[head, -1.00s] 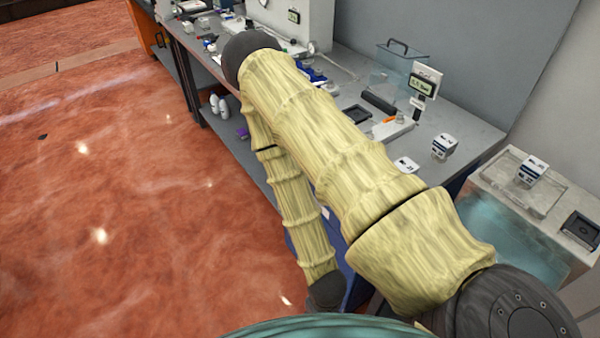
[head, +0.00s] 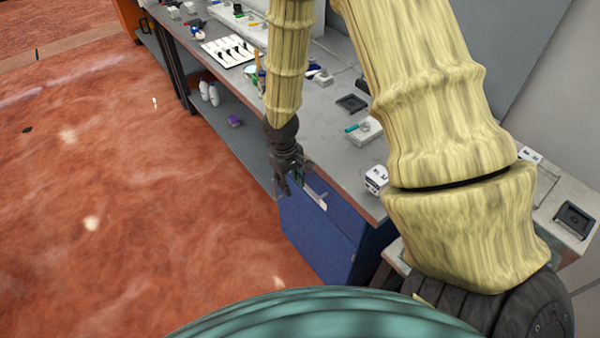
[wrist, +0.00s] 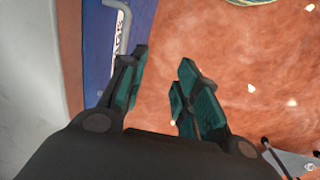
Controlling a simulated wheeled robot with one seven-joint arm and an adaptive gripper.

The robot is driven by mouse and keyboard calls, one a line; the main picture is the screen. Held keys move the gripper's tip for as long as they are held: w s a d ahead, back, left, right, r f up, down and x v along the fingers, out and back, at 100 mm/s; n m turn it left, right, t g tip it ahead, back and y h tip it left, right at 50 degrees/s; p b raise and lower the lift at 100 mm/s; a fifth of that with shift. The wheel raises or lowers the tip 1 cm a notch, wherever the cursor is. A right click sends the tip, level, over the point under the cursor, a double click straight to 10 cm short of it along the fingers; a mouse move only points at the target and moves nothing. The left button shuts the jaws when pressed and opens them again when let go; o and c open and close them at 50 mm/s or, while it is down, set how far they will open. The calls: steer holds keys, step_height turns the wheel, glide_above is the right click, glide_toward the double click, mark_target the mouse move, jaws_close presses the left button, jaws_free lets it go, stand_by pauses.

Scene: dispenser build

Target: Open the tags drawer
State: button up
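The blue drawer unit (head: 318,240) stands under the bench's near end in the head view. A pale handle (head: 315,192) shows near its top. In the wrist view the blue drawer front (wrist: 97,50) is at the upper left, with a grey bar handle (wrist: 123,30) and a white label strip beside it. No lettering can be read, so I cannot tell whether this is the tags drawer. It looks closed. My gripper (head: 284,185) hangs pointing down beside the handle. In the wrist view my gripper (wrist: 164,58) is open and empty, its left finger close to the handle.
The grey bench top (head: 330,140) runs above the drawer unit. A white boxy device (head: 376,180) sits near its edge, and a tray of dark-handled tools (head: 228,50) lies farther back. The red floor (head: 130,200) is clear on the left.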

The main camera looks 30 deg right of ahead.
steer(key=w+d+r+h, duration=0.1)
steer(key=w+d+r, duration=0.25)
steer(key=w, duration=0.25)
steer(key=f, duration=0.3)
steer(key=d+f+p, duration=0.1)
steer(key=f, duration=0.2)
steer(key=d+f+p, duration=0.1)
steer(key=f, duration=0.2)
steer(key=shift+s+d+f, duration=0.15)
steer(key=shift+s+f, duration=0.2)
steer(key=shift+f, duration=0.15)
jaws_close()
